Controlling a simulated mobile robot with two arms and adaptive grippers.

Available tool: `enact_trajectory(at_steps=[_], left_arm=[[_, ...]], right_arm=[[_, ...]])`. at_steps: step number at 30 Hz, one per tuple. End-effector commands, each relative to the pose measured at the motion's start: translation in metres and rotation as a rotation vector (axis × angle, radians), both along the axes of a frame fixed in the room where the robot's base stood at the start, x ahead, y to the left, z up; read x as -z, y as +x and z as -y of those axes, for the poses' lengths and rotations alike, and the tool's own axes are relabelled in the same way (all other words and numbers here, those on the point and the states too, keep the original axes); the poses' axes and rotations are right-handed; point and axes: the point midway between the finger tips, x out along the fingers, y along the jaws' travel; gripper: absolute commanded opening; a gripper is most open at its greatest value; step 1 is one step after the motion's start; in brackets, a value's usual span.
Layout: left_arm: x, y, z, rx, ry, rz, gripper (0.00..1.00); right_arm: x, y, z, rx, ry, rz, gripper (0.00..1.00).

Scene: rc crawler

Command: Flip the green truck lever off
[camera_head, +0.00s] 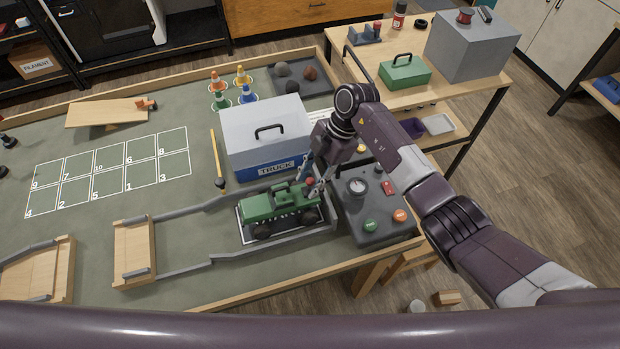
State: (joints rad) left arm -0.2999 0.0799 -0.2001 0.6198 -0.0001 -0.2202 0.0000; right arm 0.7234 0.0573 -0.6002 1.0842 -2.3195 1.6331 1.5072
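The green truck (262,208) stands on a grey-edged pad in front of the grey box marked TRUCK. A small red knob (309,181) shows at the truck's right end; it may be the lever's tip, but the lever itself is too small to make out. My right gripper (318,187) points down at this end, right beside the red knob. Its fingers are small and partly merge with the truck, so I cannot tell whether they are open or touch the knob. My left gripper is not in view.
A grey control box (372,205) with a gauge, a red switch and green and orange buttons stands just right of the truck. The TRUCK box (265,130) rises close behind. Grey rails and a wooden ramp (134,250) lie to the left. A numbered grid (108,172) is clear.

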Motion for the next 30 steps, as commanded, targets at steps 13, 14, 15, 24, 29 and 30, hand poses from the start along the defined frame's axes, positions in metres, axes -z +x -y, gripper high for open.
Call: enact_trajectory(at_steps=[13,14,15,24,29,30], left_arm=[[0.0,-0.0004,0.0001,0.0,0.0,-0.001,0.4],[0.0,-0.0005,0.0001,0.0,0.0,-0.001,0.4],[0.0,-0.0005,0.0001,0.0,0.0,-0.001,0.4],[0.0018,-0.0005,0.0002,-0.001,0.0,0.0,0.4],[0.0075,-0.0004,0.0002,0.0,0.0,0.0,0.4],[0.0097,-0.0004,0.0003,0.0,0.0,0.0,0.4]], right_arm=[[0.0012,-0.0002,-0.0005,0.0,0.001,-0.001,0.12],[0.0012,-0.0003,-0.0005,0.0,0.001,-0.001,0.08],[0.0011,-0.0002,-0.0005,0.0,0.001,-0.001,0.04],[0.0017,0.0002,0.0006,0.0,0.014,-0.005,0.0],[0.0033,0.0011,0.0035,0.003,0.065,-0.023,0.0],[0.0039,0.0015,0.0048,0.002,0.085,-0.029,0.0]])
